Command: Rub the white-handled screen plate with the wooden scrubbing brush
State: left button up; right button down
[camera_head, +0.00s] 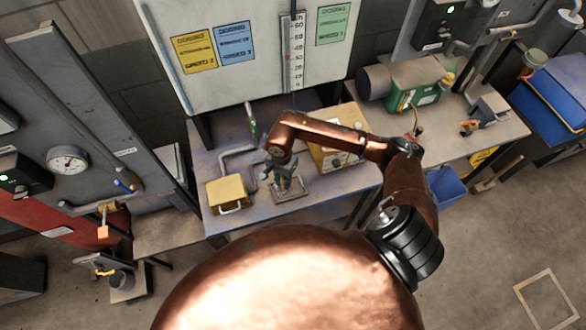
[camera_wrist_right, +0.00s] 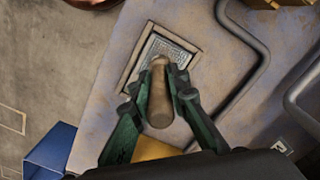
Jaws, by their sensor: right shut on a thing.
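The screen plate (camera_head: 309,188) lies flat on the bench as a light-framed rectangle with a grey mesh inside. It also shows in the right wrist view (camera_wrist_right: 142,58); its white handle cannot be made out. My right gripper (camera_head: 284,179) is over the plate in the head view. In the wrist view its green fingers (camera_wrist_right: 160,88) are shut on the brown wooden scrubbing brush (camera_wrist_right: 160,100), one on each side. The brush's far end overlaps the mesh; whether it touches cannot be told. My left gripper is in neither view.
A yellow box with a white handle (camera_head: 226,192) stands left of the plate. A larger yellowish box (camera_head: 325,158) stands behind it to the right. Grey bent pipes (camera_head: 237,151) lie on the bench (camera_head: 240,224). A green machine (camera_head: 418,82) stands farther right.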

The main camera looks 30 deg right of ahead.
jog(key=d, duration=0.1)
jog(key=s+d+b, duration=0.1)
jog(key=d, duration=0.1)
jog(key=shift+d+r, duration=0.3)
jog(key=shift+r, duration=0.05)
notch_tip(320, 180, up, 7)
jog(key=p, duration=0.3)
jog(key=shift+a, duration=0.1)
dwell(0.5)
